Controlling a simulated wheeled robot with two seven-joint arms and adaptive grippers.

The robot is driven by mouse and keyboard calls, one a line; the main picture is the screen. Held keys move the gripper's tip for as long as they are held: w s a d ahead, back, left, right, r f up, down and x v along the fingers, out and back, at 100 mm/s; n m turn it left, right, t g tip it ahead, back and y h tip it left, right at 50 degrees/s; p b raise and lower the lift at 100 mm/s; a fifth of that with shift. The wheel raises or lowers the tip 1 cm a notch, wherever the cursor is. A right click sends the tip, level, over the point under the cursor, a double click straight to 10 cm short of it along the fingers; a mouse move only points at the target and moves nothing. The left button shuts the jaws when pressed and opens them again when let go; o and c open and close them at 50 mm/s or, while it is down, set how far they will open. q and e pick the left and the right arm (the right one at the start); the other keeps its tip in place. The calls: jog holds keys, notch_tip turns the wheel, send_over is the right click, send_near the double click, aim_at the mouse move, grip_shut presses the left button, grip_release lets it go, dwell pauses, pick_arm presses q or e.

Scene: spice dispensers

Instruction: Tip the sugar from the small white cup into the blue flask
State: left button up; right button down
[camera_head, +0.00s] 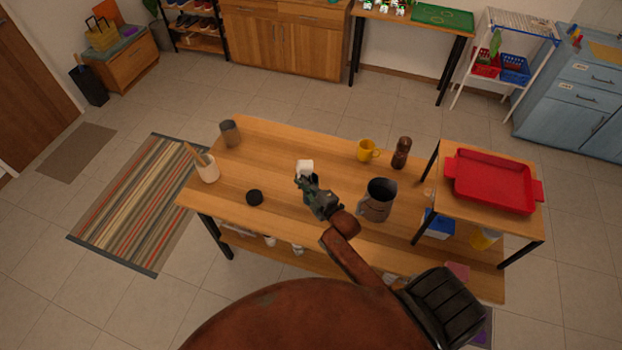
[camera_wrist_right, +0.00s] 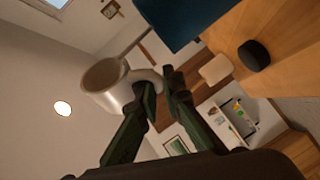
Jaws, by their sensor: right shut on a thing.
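The small white cup (camera_head: 305,166) is held above the table by my right gripper (camera_head: 308,184). In the right wrist view the fingers (camera_wrist_right: 163,84) are shut on the side of the cup (camera_wrist_right: 117,90), apparently at its handle, and its round mouth shows toward the upper left. Its inside looks brownish; I cannot make out the sugar. A dark blue thing, apparently the blue flask (camera_wrist_right: 178,18), shows at the top of the wrist view, apart from the cup. In the head view the gripper mostly hides it. My left gripper is not in view.
A black round lid (camera_head: 254,198) lies left of the gripper on the wooden table (camera_head: 270,150). A grey jug (camera_head: 377,200), yellow mug (camera_head: 366,151) and brown grinder (camera_head: 402,152) stand to the right. A utensil pot (camera_head: 207,170) and grey cup (camera_head: 230,133) stand at the left.

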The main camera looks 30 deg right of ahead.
jog(key=shift+r+m+b, duration=0.15)
jog(key=shift+m+b, duration=0.2)
jog(key=shift+m, duration=0.15)
dwell(0.4)
jog(key=shift+a+f+m+t+b, duration=0.1)
jog(key=shift+f+m+t+b, duration=0.6)
jog(key=shift+b, duration=0.5)
jog(key=shift+r+m+t+b, duration=0.35)
jog(key=shift+m+b, duration=0.15)
jog(key=shift+m, duration=0.25)
jog(key=shift+r+m+t+b, duration=0.3)
jog(key=shift+m+b, duration=0.15)
jog(key=shift+m, duration=0.3)
dwell(1.2)
